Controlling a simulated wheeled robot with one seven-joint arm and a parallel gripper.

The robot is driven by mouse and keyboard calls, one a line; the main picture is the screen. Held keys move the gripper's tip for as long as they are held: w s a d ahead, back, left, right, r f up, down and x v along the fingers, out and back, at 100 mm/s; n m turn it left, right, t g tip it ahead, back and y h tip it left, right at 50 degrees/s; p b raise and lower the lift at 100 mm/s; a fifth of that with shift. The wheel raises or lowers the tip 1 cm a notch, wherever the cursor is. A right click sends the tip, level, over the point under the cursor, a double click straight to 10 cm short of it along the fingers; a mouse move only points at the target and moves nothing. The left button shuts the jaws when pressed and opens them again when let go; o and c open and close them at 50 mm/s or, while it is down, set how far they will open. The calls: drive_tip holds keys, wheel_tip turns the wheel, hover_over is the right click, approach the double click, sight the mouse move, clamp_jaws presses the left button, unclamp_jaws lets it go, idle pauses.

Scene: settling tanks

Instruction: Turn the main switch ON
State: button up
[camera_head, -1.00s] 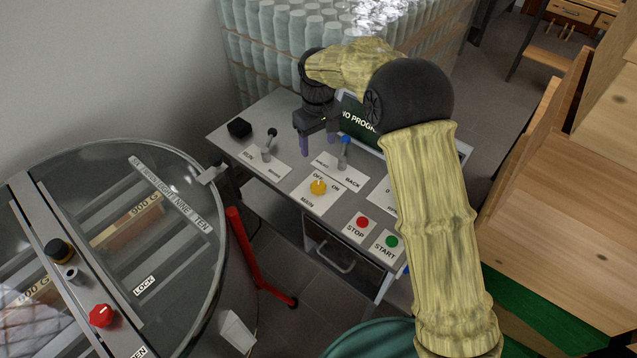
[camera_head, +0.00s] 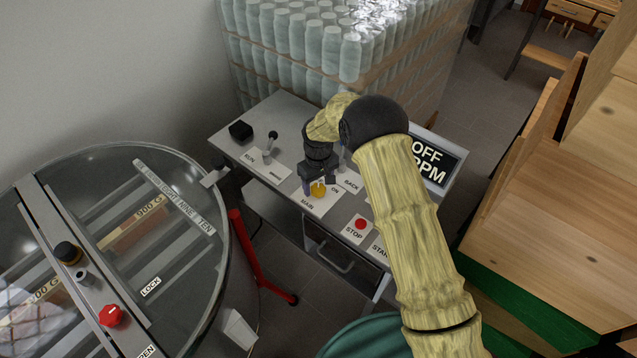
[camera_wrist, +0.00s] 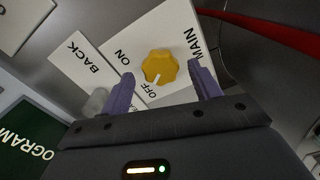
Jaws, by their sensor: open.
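The main switch is a yellow lobed knob (camera_head: 317,191) on a white plate marked MAIN, ON and OFF. In the wrist view the knob (camera_wrist: 160,66) shows a white pointer mark toward the OFF label. My gripper (camera_head: 318,184) is over the knob, pointing down at the panel. In the wrist view my gripper (camera_wrist: 161,76) is open, with one purple finger on each side of the knob and a visible gap to it. Whether the fingertips are down at the knob's height is hard to tell. My gripper hides part of the plate in the head view.
Nearby on the panel stand a black-knobbed lever (camera_head: 271,140), a red STOP button (camera_head: 360,224) and a plate marked BACK (camera_wrist: 87,66). A display (camera_head: 432,163) reads OFF and RPM. A round glass-lidded tank (camera_head: 150,240) stands left, wooden furniture (camera_head: 560,210) right.

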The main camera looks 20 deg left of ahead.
drive_tip(key=shift+f, duration=0.7)
drive_tip(key=c, duration=1)
